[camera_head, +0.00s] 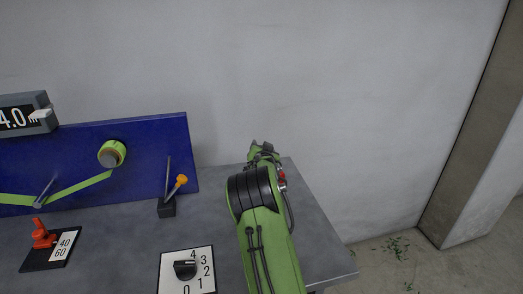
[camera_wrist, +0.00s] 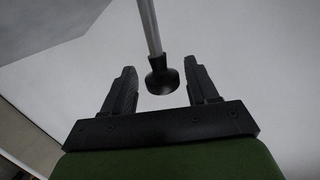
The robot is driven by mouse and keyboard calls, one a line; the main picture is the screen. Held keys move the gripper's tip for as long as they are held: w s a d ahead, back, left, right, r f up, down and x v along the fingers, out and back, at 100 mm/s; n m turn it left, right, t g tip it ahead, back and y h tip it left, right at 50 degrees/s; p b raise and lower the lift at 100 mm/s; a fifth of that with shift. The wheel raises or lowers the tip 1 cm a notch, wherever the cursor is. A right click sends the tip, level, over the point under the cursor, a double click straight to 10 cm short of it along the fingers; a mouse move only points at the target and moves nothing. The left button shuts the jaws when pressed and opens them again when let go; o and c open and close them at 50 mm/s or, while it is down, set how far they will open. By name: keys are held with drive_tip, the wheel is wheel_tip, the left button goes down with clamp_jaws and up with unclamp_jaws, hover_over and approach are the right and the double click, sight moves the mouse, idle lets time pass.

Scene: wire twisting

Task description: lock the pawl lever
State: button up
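My gripper (camera_wrist: 160,68) is open in the wrist view, with its two black fingers apart. A grey rod comes down from the top edge of that view and ends in a black round knob (camera_wrist: 162,80) between the fingers, with a gap on both sides. In the head view my arm reaches over the right side of the table and hides the fingers and that rod. A lever with an orange knob (camera_head: 181,180) and an upright rod stand on a black block (camera_head: 166,208) left of my arm. I cannot tell which lever is the pawl lever.
A blue panel (camera_head: 150,135) carries a green spool (camera_head: 112,153) and strap. A display (camera_head: 20,115) reads 4.0 m. A red handle (camera_head: 42,236) on a 40/60 plate and a dial (camera_head: 185,270) lie on the grey table (camera_head: 110,240). A wall stands behind.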

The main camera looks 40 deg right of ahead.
wheel_tip(320, 180, up, 10)
drive_tip(key=p, duration=0.2)
drive_tip(key=shift+p, duration=0.3)
idle(0.4)
drive_tip(key=s+a+r+n+g+y+p, duration=0.1)
drive_tip(key=s+a+r+n+y+p, duration=0.3)
drive_tip(key=s+a, duration=0.7)
drive_tip(key=s+a+r+n+g+y+p, duration=0.1)
drive_tip(key=s+a+r+g+y, duration=0.15)
drive_tip(key=s+a+r, duration=0.8)
drive_tip(key=s+a+f+n+g+y+p, duration=0.1)
drive_tip(key=s+a+f+n, duration=0.2)
drive_tip(key=s+a, duration=0.5)
drive_tip(key=s+a+f+n+g+y+p, duration=0.2)
drive_tip(key=s+a+f+n, duration=0.2)
drive_tip(key=s, duration=0.7)
drive_tip(key=a+f, duration=0.2)
drive_tip(key=a, duration=0.2)
drive_tip(key=shift+a+p, duration=0.2)
drive_tip(key=shift+p, duration=0.1)
